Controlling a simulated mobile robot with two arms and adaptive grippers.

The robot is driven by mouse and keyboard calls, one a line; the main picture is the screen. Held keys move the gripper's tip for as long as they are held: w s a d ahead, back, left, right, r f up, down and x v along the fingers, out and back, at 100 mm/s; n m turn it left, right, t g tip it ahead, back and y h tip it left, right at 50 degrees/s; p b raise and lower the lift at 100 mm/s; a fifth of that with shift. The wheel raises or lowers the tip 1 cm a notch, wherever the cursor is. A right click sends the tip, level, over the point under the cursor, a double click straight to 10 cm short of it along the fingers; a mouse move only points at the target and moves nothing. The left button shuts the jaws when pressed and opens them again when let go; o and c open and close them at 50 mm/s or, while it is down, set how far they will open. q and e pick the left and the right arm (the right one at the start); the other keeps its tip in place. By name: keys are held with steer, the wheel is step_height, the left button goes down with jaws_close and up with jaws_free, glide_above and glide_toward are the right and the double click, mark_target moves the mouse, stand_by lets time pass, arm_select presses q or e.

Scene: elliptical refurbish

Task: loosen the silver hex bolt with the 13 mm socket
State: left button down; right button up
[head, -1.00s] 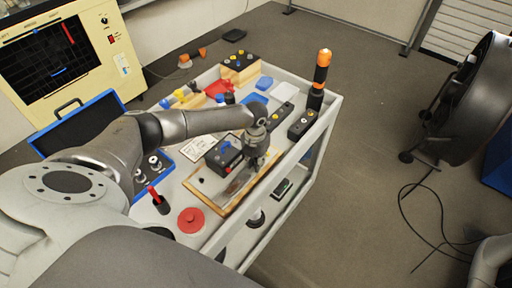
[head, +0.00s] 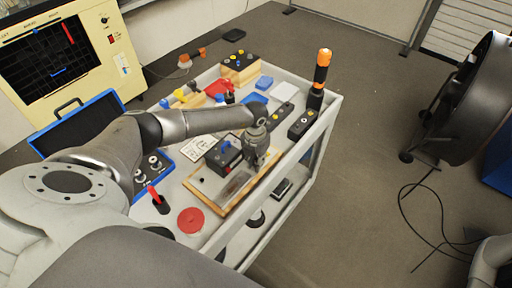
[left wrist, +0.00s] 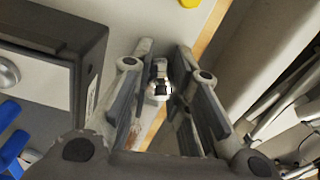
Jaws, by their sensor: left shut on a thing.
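My left gripper (head: 257,156) points down over the wooden-edged board (head: 216,204) on the cart, just right of a black box (head: 222,156). In the left wrist view my left gripper (left wrist: 165,62) has its two fingers close around a small shiny silver metal piece (left wrist: 160,74). The fingers partly hide it, and I cannot tell whether it is the socket or the bolt head. Two small silver pieces (head: 154,162) stand in the blue case at the cart's left. My right gripper is out of view.
The cart top holds a red disc (head: 190,220), a red-and-black item (head: 158,200), a black box with buttons (head: 301,124) and an orange-and-black upright tool (head: 321,78). A cream instrument (head: 105,60) stands at the left. Floor right of the cart is clear up to a large dark fan (head: 465,100).

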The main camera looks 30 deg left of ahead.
arm_select(q)
steer(key=shift+r+n+p, duration=0.15)
steer(key=shift+n+p, duration=0.35)
steer(key=shift+n, duration=0.3)
steer(key=n+p, duration=0.1)
steer(key=n, duration=0.2)
steer(key=shift+n+p, duration=0.3)
steer(key=shift+r+p, duration=3.6)
steer(key=shift+r, duration=0.85)
